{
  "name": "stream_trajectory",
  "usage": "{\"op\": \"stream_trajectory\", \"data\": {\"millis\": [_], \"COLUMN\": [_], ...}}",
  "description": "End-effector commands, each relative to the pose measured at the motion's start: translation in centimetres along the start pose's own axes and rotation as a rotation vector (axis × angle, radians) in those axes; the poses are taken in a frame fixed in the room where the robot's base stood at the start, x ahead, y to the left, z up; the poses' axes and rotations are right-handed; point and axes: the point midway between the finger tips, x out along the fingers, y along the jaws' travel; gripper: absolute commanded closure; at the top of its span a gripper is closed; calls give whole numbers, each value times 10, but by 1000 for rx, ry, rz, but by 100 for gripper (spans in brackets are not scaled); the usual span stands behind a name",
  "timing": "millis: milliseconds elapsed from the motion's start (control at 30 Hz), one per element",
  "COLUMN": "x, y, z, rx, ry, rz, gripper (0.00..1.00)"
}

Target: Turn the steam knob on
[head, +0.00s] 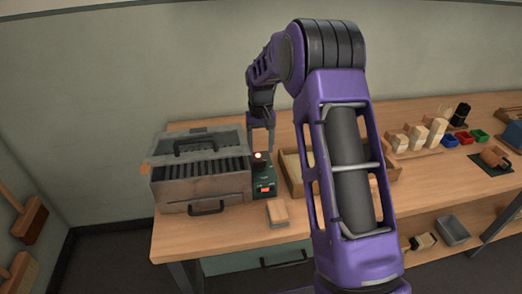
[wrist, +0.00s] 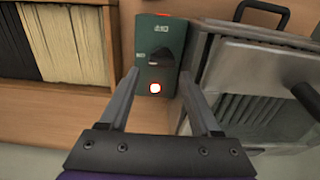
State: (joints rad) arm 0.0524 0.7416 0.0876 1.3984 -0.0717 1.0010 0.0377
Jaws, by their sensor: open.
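The dark green control box (head: 264,180) stands on the bench against the right side of the metal steam box (head: 200,185). In the wrist view the control box (wrist: 147,72) carries a black knob (wrist: 160,56), with a glowing red-and-white lamp (wrist: 155,88) on the gripper's side of it and a red part (wrist: 164,14) at the far end. The knob is dark and its pointer direction is hard to tell. My gripper (wrist: 159,74) is open, one finger at each side of the control box, pointing down at it. In the head view my gripper (head: 261,148) is above the box.
A wooden tray (head: 292,176) with bristle bundles lies right of the control box. Blocks and coloured bins (head: 463,137) stand farther right.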

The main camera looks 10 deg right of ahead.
Motion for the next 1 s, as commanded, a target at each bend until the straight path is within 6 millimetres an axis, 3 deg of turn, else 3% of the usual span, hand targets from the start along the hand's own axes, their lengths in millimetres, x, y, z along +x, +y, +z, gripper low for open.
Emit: {"op": "stream_trajectory", "data": {"millis": [33, 233, 667, 833, 1000], "x": [-12, -27, -32, -39, -66], "y": [-7, -7, -7, -6, -2], "z": [2, 7, 8, 3, -9], "rx": [-8, -8, -10, -56, -172], "ry": [-1, -3, -2, 57, 205], "rz": [-8, -7, -4, 72, 236], "gripper": [18, 18, 18, 18, 18]}}
